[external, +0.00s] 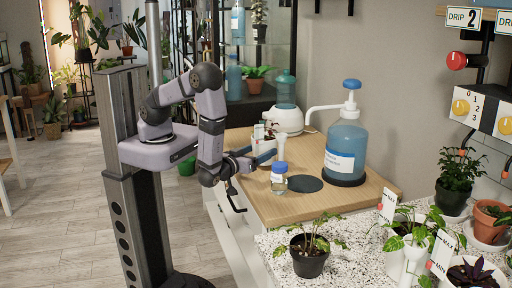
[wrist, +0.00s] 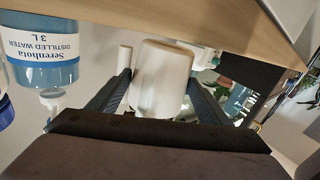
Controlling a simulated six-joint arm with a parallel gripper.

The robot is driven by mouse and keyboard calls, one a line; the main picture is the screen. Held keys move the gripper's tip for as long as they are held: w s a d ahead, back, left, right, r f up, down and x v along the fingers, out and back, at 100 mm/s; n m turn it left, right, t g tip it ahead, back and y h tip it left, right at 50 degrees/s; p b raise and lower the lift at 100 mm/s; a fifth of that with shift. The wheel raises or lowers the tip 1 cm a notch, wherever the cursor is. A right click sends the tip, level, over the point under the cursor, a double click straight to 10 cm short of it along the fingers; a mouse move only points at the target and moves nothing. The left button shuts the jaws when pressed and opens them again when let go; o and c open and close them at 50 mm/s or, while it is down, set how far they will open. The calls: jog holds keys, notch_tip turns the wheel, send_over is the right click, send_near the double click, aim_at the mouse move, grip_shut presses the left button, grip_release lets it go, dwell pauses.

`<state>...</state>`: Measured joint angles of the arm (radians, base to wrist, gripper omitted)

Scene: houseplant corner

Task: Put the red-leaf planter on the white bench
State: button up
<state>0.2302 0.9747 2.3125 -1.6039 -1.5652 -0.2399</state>
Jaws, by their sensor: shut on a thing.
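The red-leaf planter is a white pot (external: 264,149) with small dark green and reddish leaves, at the left part of the wooden top. My gripper (external: 262,158) is shut on this pot from the front left. In the wrist view the pot (wrist: 163,75) sits between the two dark fingers of my gripper (wrist: 160,88); its leaves are hidden there. I cannot tell whether the pot touches the wood. The white bench (external: 350,262), a white speckled top, is at the lower right in the external view.
A small blue-capped jar (external: 279,178) stands just right of my gripper. A large blue water bottle (external: 346,150) and dark round mat (external: 305,184) are on the wooden top (external: 265,205). A black-potted plant (external: 309,258) and white-potted plants (external: 474,275) occupy parts of the white bench.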

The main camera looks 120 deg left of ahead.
jog(key=shift+f, duration=0.6)
jog(key=shift+f, duration=0.2)
jog(key=o, duration=1.4)
jog(key=shift+r, duration=0.2)
jog(key=d, duration=0.4)
jog(key=s+d+b, duration=0.1)
jog(key=d, duration=0.3)
jog(key=s+d+b, duration=0.1)
jog(key=d, duration=0.2)
jog(key=shift+s+d, duration=0.2)
jog(key=shift+d, duration=0.2)
